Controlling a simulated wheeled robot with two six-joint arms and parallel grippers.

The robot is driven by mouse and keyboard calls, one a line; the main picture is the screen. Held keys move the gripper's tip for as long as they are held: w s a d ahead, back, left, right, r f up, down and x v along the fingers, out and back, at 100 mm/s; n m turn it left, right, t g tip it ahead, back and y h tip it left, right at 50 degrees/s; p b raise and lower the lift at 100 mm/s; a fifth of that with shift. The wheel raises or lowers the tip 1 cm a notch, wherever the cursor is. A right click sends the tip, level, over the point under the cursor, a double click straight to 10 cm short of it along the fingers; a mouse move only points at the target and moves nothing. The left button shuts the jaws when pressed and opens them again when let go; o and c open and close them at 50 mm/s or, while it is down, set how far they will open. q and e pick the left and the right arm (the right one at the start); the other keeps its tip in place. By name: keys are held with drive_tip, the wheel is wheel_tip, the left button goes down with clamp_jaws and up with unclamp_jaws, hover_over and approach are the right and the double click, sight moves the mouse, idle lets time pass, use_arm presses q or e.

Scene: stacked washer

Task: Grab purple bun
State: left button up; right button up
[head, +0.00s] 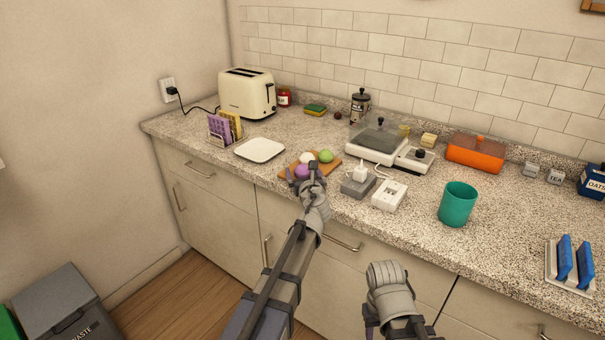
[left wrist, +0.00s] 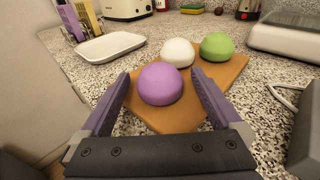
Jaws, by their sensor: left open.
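The purple bun (left wrist: 160,84) sits on the near part of a wooden board (left wrist: 222,72), with a white bun (left wrist: 178,52) and a green bun (left wrist: 216,46) behind it. My left gripper (left wrist: 160,100) is open, with one finger on each side of the purple bun in the left wrist view; contact cannot be told. In the head view my left gripper (head: 305,184) partly covers the purple bun (head: 302,170). The white bun (head: 307,158) and green bun (head: 325,156) show beyond it. My right arm is low at the counter front; its gripper's fingertips are not clearly visible.
A white plate (head: 260,149) lies left of the board (head: 331,165). A grey plug block (head: 357,187) and a white socket block (head: 389,195) stand close on the right. A toaster (head: 247,93) is behind. A teal cup (head: 457,204) stands farther right.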

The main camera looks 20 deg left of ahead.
sight(302, 165)
use_arm(q)
drive_tip(key=shift+w+a, duration=0.1)
drive_tip(key=shift+w, duration=0.05)
drive_tip(key=c, duration=1.4)
drive_tip(key=shift+r, duration=0.1)
drive_tip(key=shift+c, duration=0.2)
wheel_tip(302, 165, up, 10)
drive_tip(key=p, duration=1)
